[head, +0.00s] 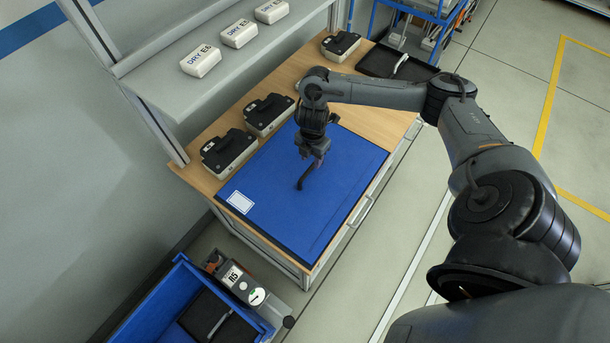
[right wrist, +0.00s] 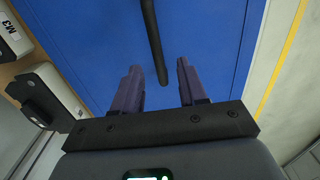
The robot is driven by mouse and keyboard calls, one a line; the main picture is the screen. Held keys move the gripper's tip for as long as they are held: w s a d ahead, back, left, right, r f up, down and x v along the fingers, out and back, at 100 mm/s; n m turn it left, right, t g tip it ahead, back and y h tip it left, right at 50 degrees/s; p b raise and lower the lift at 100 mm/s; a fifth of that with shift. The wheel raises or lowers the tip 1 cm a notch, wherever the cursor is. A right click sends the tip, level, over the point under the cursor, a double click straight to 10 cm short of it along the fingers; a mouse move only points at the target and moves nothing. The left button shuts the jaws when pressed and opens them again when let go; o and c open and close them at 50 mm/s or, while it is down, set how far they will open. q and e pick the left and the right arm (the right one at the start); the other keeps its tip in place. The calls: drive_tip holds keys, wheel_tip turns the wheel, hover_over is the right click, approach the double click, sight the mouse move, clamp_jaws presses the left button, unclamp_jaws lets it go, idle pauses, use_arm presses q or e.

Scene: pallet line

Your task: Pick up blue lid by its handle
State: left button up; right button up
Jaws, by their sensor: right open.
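A dark bar handle (head: 306,178) stands out on a wide blue surface (head: 275,195) on the wooden table. The blue lid's edges are hard to tell from the blue around it. In the right wrist view the handle (right wrist: 152,40) runs down from the top edge, over blue (right wrist: 80,40). My right gripper (head: 317,162) points down at the handle's upper end. In its wrist view the purple fingers (right wrist: 158,68) are apart, and the handle's near end shows in the gap, touching neither finger. My left gripper is not in view.
Black-and-white cases (head: 229,152) line the table's back edge; one labelled M3 (right wrist: 12,40) shows in the wrist view. A shelf (head: 235,70) with white boxes overhangs behind. A black tray (head: 385,62) lies at the right end. A blue bin (head: 160,300) stands front left.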

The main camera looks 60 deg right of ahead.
sight(311, 167)
wheel_tip(311, 167, down, 6)
drive_tip(key=shift+w+d+r+b, duration=0.1)
drive_tip(key=shift+w+d+b, duration=0.05)
drive_tip(key=shift+b, duration=0.85)
drive_tip(key=shift+f, duration=0.95)
drive_tip(key=c, duration=0.7)
clamp_jaws()
drive_tip(key=shift+r, duration=0.1)
